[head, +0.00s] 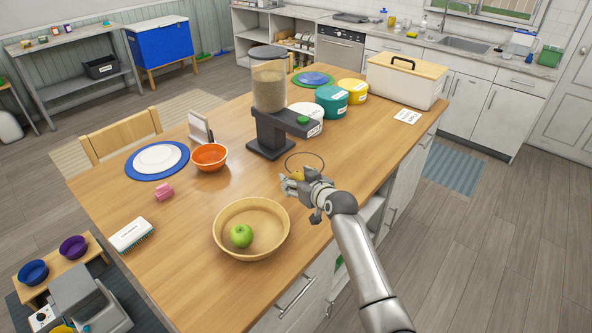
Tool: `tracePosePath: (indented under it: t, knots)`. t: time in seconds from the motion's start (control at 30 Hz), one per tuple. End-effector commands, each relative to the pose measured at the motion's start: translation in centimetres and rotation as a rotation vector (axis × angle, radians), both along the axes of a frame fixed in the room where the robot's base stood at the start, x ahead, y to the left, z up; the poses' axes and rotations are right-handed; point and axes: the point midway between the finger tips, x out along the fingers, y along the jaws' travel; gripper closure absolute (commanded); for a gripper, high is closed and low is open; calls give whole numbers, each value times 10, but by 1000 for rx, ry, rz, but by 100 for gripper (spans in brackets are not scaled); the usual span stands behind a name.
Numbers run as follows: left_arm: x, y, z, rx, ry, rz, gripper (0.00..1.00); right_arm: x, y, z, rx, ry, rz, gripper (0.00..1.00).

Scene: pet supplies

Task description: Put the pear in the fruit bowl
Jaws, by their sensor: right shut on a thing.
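My right gripper (292,183) is above the wooden table, behind and to the right of the fruit bowl. It is shut on a small yellow-orange thing, which looks like the pear (297,175); the fingers hide most of it. The fruit bowl (270,246) is a wide, light wooden bowl near the table's front edge. A green apple (241,235) lies in it, and the rest of its inside is bare. My left gripper is not in view.
A thin dark ring (318,156) shows just behind my right gripper. A food dispenser (269,90) stands behind it. The table between gripper and fruit bowl is clear.

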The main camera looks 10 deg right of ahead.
Motion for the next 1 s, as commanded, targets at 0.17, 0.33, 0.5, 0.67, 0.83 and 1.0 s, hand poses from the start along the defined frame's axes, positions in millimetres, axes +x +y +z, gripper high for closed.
tracePosePath:
  t: [0.17, 0.33, 0.5, 0.67, 0.83, 1.0]
  knots:
    - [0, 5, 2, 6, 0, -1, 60, 1, 1, 4, -1, -2, -1, 69]
    - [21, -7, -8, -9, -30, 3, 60, -5, 7, 15, -1, -5, 12, 69]
    - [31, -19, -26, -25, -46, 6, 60, -24, 16, 40, 0, -9, 23, 69]
    - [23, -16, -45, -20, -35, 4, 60, -51, 18, 66, 0, -9, 7, 69]
    - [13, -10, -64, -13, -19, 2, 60, -86, 13, 89, 0, -7, -35, 69]
    - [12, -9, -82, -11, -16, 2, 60, -127, 4, 108, 2, -7, -98, 69]
